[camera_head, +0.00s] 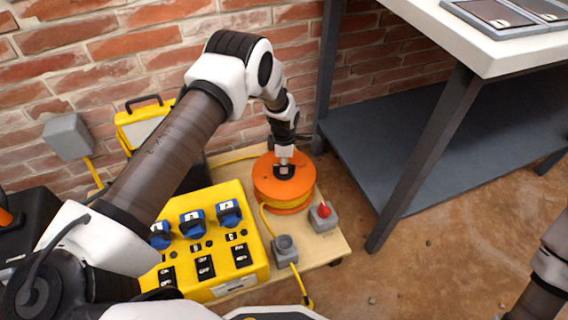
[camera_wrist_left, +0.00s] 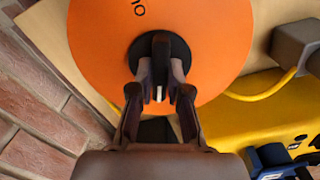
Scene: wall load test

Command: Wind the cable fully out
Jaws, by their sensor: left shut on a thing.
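An orange cable reel (camera_head: 268,184) lies flat on a wooden board, with yellow cable (camera_head: 290,204) wound between its discs. My left gripper (camera_head: 284,172) comes down from above onto the reel's dark hub. In the left wrist view, the gripper (camera_wrist_left: 161,85) is shut on a black handle (camera_wrist_left: 161,48) at the middle of the orange reel (camera_wrist_left: 215,40). Yellow cable runs from the reel to the grey socket box (camera_head: 285,250) in front of it. My right gripper is not in view; only part of my right arm shows at the right edge.
A yellow power box (camera_head: 235,262) with blue sockets and switches stands left of the reel. A grey box with a red knob (camera_head: 323,217) sits to its right. The wooden board (camera_head: 325,245) lies on brown ground. A bench (camera_head: 455,25) with a dark lower shelf stands right; a brick wall is behind.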

